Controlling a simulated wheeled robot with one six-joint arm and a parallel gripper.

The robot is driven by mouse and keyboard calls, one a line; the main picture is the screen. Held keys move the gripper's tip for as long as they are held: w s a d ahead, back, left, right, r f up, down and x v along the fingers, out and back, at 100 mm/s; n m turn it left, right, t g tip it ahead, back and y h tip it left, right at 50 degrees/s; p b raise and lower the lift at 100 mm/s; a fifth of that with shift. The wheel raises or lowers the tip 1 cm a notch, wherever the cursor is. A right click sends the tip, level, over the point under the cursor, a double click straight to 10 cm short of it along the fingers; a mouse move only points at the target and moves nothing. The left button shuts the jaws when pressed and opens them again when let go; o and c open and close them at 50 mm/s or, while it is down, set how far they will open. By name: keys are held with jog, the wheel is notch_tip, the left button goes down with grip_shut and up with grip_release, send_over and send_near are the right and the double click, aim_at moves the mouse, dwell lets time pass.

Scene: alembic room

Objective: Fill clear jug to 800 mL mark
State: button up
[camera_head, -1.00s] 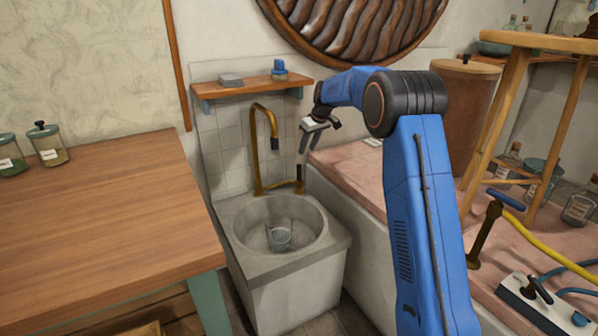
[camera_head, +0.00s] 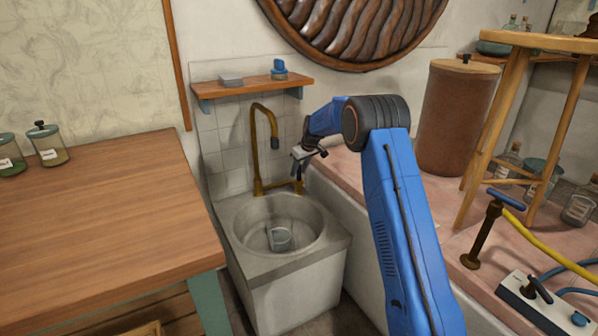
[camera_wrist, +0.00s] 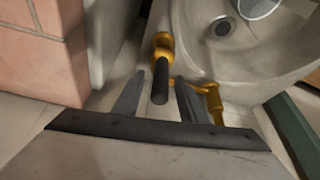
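The clear jug (camera_head: 280,239) stands in the round basin of the stone sink (camera_head: 240,262), below the arched brass tap (camera_head: 258,150). Part of it shows at the top of the wrist view (camera_wrist: 258,6). Its marks and water level are too small to read, and I make out no stream from the spout. The tap's black-gripped lever (camera_wrist: 161,82) is at the right of the tap base. My gripper (camera_head: 299,178) is down at this lever. In the wrist view its two fingers (camera_wrist: 160,80) are apart, one on each side of the black grip, with gaps visible.
A wooden table (camera_head: 90,210) with lidded jars stands left of the sink. A small shelf (camera_head: 250,86) hangs above the tap. A pink-topped ledge (camera_head: 345,180) is right of the sink, bearing a brown barrel (camera_head: 452,120) and a wooden stool (camera_head: 492,120).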

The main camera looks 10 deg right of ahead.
jog(key=shift+f, duration=0.1)
jog(key=shift+c, duration=0.3)
grip_shut()
jog(key=shift+s+t, duration=0.35)
jog(key=shift+t, duration=0.35)
jog(key=shift+o, duration=0.3)
grip_release()
jog(key=shift+d, duration=0.1)
jog(key=v, duration=1.7)
jog(key=shift+d, duration=0.35)
jog(key=shift+s, duration=0.1)
